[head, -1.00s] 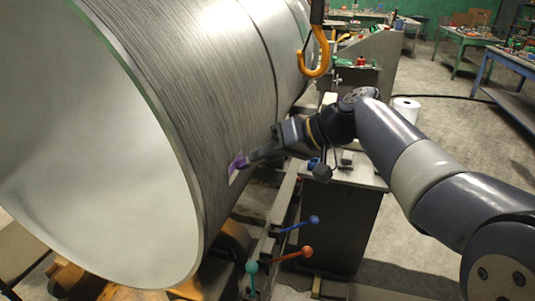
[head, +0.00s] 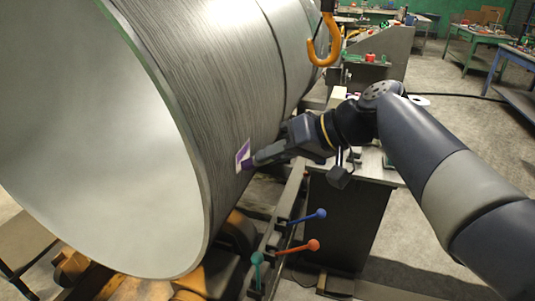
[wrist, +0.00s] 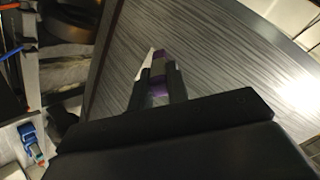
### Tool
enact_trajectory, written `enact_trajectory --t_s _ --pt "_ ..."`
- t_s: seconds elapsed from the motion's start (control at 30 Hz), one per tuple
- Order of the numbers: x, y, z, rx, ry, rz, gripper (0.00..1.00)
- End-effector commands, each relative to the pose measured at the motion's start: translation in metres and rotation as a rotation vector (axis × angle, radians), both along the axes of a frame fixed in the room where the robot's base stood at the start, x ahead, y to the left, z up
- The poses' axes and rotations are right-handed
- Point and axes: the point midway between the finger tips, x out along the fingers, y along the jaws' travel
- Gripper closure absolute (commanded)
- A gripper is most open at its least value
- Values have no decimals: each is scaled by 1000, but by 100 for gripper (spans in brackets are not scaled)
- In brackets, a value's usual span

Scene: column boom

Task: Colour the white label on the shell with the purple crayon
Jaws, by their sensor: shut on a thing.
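The large grey metal shell (head: 215,95) lies on its side and fills the left of the head view. Its small label (head: 242,151) is on the near curved side, partly white and partly purple. My gripper (head: 256,160) is shut on the purple crayon (wrist: 158,67), which shows between the fingers in the wrist view. In the head view the crayon tip is at the label's lower right part; I cannot tell whether it touches. In the wrist view the fingers and crayon hide most of the label, leaving a white sliver (wrist: 148,58).
A yellow hook (head: 324,45) hangs beside the shell, above my arm. Levers with blue (head: 321,213), red (head: 313,245) and teal (head: 257,257) knobs stand below my gripper. A dark cabinet (head: 345,225) is under my forearm. Open floor lies at the right.

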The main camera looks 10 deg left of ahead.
Motion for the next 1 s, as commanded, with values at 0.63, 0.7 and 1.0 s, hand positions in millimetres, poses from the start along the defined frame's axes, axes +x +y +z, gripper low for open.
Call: enact_trajectory --t_s 0.63,0.7,1.0 --pt "-4 -47 -1 0 0 0 100" --pt "-4 -47 -1 0 0 0 100" --pt "-4 -56 -2 -1 1 -3 100"
